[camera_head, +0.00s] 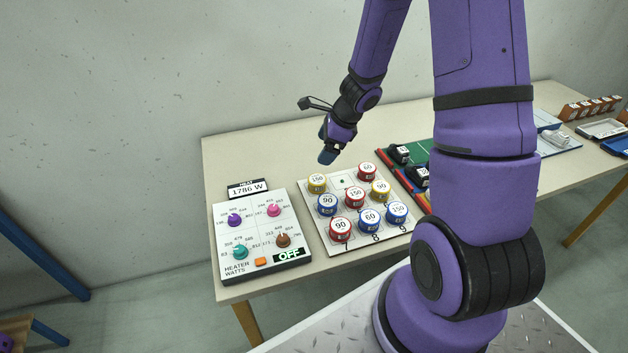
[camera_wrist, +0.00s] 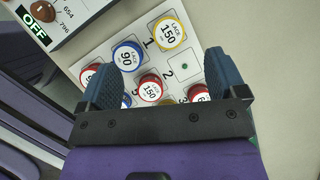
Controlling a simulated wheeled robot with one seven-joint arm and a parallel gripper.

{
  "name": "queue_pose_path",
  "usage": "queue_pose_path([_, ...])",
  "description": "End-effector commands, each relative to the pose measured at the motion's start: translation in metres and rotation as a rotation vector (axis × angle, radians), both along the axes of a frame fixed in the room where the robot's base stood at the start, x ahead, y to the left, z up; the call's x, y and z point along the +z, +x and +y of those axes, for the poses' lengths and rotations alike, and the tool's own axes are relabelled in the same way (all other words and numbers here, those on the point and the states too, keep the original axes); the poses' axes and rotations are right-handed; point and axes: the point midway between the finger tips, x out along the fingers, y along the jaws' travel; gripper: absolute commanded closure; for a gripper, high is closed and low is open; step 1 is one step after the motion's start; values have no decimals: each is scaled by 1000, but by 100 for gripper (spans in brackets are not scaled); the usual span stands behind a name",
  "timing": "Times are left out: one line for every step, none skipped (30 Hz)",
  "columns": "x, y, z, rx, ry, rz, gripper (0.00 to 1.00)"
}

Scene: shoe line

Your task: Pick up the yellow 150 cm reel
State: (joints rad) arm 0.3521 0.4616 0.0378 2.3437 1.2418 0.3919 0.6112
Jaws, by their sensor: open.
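The yellow 150 reel (camera_head: 317,183) stands at the back left corner of the white numbered board (camera_head: 345,181). In the wrist view the yellow reel (camera_wrist: 168,32) reads "LACE 150" and sits beside the number 1, beyond my fingertips. My gripper (camera_head: 328,152) hangs above the board's back edge, higher than the reels and close to the yellow reel in the picture. Its blue fingers (camera_wrist: 160,62) are apart with nothing held between them.
A blue 90 reel (camera_head: 327,204) and a red 150 reel (camera_head: 354,196) stand near the yellow one. A second yellow reel (camera_head: 379,190) reads 90. An empty spot with a green dot lies right of the yellow 150 reel. A heater panel (camera_head: 262,236) is to the left.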

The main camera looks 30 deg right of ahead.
Motion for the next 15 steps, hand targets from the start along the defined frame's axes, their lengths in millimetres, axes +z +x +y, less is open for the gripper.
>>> queue_pose_path([-15, -1, -5, -53, 13, 29, 10])
queue_pose_path([-22, -1, -8, -84, 18, 43, 10])
queue_pose_path([-29, -1, -11, -118, 24, 59, 10])
queue_pose_path([-34, -2, -13, -140, 28, 69, 10])
queue_pose_path([-38, -2, -15, -158, 31, 78, 10])
queue_pose_path([-43, -2, -16, -180, 35, 87, 10])
queue_pose_path([-46, -3, -17, -192, 36, 92, 10])
queue_pose_path([-48, -3, -18, -200, 37, 97, 10])
queue_pose_path([-50, -3, -18, -208, 39, 99, 10])
queue_pose_path([-52, -2, -18, -211, 39, 101, 10])
queue_pose_path([-55, -2, -18, -212, 39, 102, 10])
queue_pose_path([-59, -1, -16, -213, 40, 103, 10])
queue_pose_path([-62, 0, -15, -212, 41, 103, 10])
queue_pose_path([-65, 1, -14, -212, 42, 103, 10])
queue_pose_path([-71, 2, -12, -212, 41, 103, 10])
